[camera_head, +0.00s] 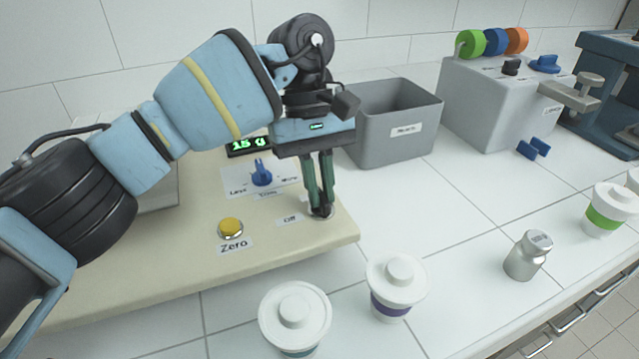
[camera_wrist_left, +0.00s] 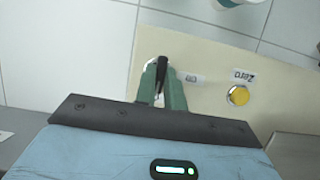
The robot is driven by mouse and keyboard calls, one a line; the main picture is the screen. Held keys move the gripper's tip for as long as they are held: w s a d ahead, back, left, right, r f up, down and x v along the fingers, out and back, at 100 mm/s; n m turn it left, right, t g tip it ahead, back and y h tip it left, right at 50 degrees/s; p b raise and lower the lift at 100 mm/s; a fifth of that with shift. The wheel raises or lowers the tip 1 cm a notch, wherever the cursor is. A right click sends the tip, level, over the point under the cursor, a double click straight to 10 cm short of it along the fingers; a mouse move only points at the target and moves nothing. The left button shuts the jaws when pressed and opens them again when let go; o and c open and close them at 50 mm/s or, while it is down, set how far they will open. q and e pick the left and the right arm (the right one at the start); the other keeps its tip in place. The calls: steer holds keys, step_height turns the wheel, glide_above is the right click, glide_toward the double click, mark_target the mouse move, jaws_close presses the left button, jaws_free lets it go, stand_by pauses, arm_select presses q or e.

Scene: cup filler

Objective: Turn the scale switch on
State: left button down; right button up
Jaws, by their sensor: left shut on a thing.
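The scale switch (camera_head: 325,215) is a small black lever on a round metal base, at the front right corner of the cream scale board (camera_head: 180,265), beside the "Off" label (camera_head: 289,219). My left gripper (camera_head: 319,208) points down at it, with its green fingers shut around the lever. In the left wrist view the black lever (camera_wrist_left: 162,62) shows between the fingertips (camera_wrist_left: 162,75), leaning away from the gripper's body. The fingers partly hide the base. The scale display (camera_head: 248,145) shows lit green digits, partly covered by my arm. My right gripper is not in view.
A yellow Zero button (camera_head: 230,228) and a blue dial (camera_head: 261,173) are on the board. A grey bin (camera_head: 392,122) stands behind. Lidded cups (camera_head: 396,286) and a metal jar (camera_head: 527,256) stand at the front.

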arm_select(q)
steer(key=shift+r, duration=0.1)
steer(key=c, duration=1.5)
jaws_free()
steer(key=shift+p+v, duration=0.65)
steer(key=shift+v, duration=3.25)
